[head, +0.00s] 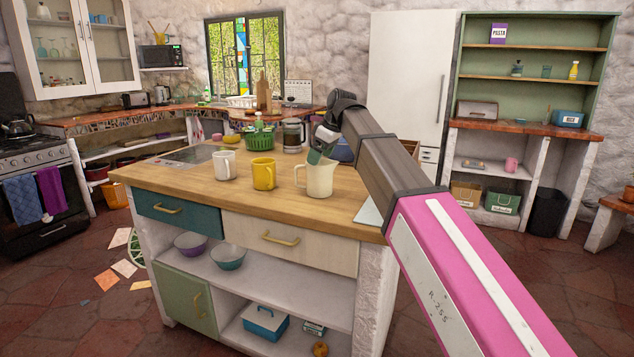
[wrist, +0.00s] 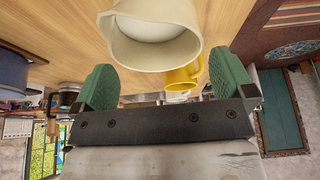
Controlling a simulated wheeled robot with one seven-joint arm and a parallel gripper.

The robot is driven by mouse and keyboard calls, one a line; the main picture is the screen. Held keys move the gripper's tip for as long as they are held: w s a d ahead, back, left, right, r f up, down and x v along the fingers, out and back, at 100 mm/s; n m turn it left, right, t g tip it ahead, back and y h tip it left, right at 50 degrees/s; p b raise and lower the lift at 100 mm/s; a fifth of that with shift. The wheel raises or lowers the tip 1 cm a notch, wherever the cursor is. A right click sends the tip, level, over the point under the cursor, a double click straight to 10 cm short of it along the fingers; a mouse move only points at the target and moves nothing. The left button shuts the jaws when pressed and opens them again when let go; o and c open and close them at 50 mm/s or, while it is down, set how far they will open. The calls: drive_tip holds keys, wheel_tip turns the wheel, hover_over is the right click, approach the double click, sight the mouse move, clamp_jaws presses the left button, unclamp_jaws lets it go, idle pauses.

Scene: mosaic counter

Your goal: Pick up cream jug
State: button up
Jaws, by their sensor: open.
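The cream jug (head: 319,180) stands upright on the wooden counter, right of a yellow mug (head: 263,174) and a white mug (head: 224,165). My gripper (head: 318,150) is at the jug's top in the head view, partly hidden by my own arm. In the wrist view the jug (wrist: 152,35) is at the top centre, its open mouth facing the camera. The green fingers of my gripper (wrist: 160,85) are spread wide on either side below the jug's rim in the picture, with nothing between them. The yellow mug (wrist: 182,77) shows behind the jug.
A green basket (head: 259,137) and a glass coffee press (head: 293,135) stand farther back on the wooden island top (head: 185,178). A dark blue pot (wrist: 12,75) is at the left in the wrist view. The front left of the top is clear.

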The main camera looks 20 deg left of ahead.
drive_tip(key=shift+x, duration=2.85)
drive_tip(key=shift+w+d, duration=0.1)
drive_tip(key=c, duration=1.1)
drive_tip(key=shift+r, duration=5)
drive_tip(key=o, duration=0.7)
drive_tip(key=c, duration=0.6)
drive_tip(key=shift+o, duration=0.2)
drive_tip(key=a+r, duration=0.3)
drive_tip(key=a, duration=1.9)
drive_tip(key=a+r, duration=0.2)
drive_tip(key=a, duration=2.1)
drive_tip(key=shift+w+a+r, duration=0.25)
drive_tip(key=shift+w+r, duration=0.1)
drive_tip(key=shift+r, duration=0.05)
